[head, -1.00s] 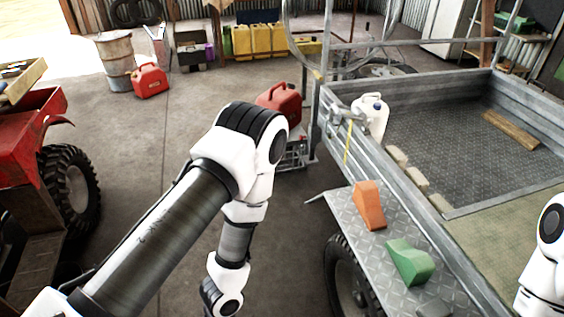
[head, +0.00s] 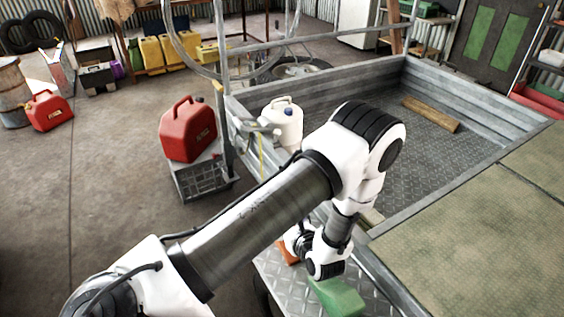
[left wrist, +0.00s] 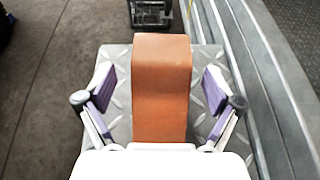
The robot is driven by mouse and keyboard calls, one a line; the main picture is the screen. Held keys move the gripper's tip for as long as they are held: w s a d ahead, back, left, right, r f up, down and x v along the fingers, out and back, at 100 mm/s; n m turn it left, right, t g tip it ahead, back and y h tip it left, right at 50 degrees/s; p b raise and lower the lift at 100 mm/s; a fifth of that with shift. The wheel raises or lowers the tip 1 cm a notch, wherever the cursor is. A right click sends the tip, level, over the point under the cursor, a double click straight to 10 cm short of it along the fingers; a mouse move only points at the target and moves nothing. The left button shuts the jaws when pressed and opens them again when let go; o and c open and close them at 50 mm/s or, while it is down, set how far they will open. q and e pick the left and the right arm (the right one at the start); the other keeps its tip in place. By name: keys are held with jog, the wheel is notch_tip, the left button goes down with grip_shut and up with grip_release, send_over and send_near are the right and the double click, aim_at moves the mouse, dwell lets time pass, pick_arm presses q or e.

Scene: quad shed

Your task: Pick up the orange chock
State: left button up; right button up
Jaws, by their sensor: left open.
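The orange chock (left wrist: 161,88) stands on the checker-plate fender (left wrist: 206,122) of the trailer, seen in the left wrist view. My left gripper (left wrist: 160,90) is open, with one purple-padded finger on each side of the chock and a gap on both sides. In the head view my left arm hides most of the orange chock (head: 287,255); only a sliver shows beside the wrist. The left fingers are hidden there. A green chock (head: 338,298) lies on the same fender, close to my left wrist. My right gripper is not in view.
The trailer's side wall (left wrist: 268,95) runs close along the right of the fender. A white jug (head: 284,122) is at the trailer's front corner. Concrete floor lies open to the left.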

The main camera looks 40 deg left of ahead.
pick_arm(q)
jog(key=shift+w+f, duration=0.15)
jog(key=shift+w, duration=0.05)
jog(key=shift+s, duration=0.15)
jog(key=c, duration=1.5)
